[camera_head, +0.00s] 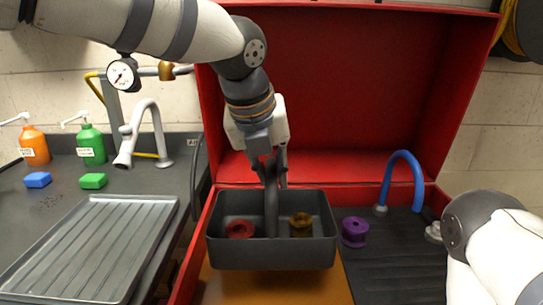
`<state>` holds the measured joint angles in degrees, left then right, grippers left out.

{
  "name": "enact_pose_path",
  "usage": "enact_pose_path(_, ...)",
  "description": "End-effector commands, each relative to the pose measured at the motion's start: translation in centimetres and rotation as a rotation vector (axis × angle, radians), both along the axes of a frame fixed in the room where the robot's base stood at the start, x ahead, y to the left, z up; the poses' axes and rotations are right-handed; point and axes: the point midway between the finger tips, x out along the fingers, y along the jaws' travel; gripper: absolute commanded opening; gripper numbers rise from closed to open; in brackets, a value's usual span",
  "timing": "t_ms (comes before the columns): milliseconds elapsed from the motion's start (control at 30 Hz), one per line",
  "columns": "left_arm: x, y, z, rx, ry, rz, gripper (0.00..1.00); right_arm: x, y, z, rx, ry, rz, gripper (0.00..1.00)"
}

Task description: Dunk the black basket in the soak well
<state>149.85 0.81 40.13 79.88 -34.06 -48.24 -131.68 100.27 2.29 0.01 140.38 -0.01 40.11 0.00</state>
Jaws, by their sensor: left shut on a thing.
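The black basket (272,256) is upright in the middle of the head view, in front of the open red cabinet. It holds a red spool-shaped part (240,229) on the left and a brass-coloured one (301,224) on the right. My left gripper (271,172) comes down from above and is shut on the basket's dark upright handle (271,212) between the two parts. The soak well (275,287) shows as an amber surface below the basket, partly hidden by it. The gap between them is hard to judge. My right gripper is out of view.
A purple spool (354,231) and a blue hose (402,165) are on the black ribbed board (395,265) at right. A metal drain tray (90,245), a tap (148,130), green (91,146) and orange (34,146) bottles, and blue and green sponges are at left.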

Motion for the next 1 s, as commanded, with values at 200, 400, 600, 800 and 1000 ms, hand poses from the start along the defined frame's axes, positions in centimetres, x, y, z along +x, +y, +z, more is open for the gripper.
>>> enact_pose_path(200, 0.0, 0.0, -2.1, -0.003, -0.005, 0.001, 0.0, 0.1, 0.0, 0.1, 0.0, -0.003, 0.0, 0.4)
enact_pose_path(400, 0.0, -0.1, -4.3, -0.004, -0.005, -0.001, 0.0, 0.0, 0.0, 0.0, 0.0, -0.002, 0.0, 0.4)
enact_pose_path(600, 0.0, -0.1, -6.5, -0.003, -0.005, 0.0, 0.0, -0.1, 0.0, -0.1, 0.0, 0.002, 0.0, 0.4)
enact_pose_path(800, 0.1, -0.1, -8.8, -0.002, -0.004, 0.0, 0.0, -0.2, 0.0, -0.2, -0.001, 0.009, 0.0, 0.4)
enact_pose_path(1000, 0.1, 0.0, -11.0, -0.002, -0.003, 0.001, 0.0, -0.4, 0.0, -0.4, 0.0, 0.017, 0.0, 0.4)
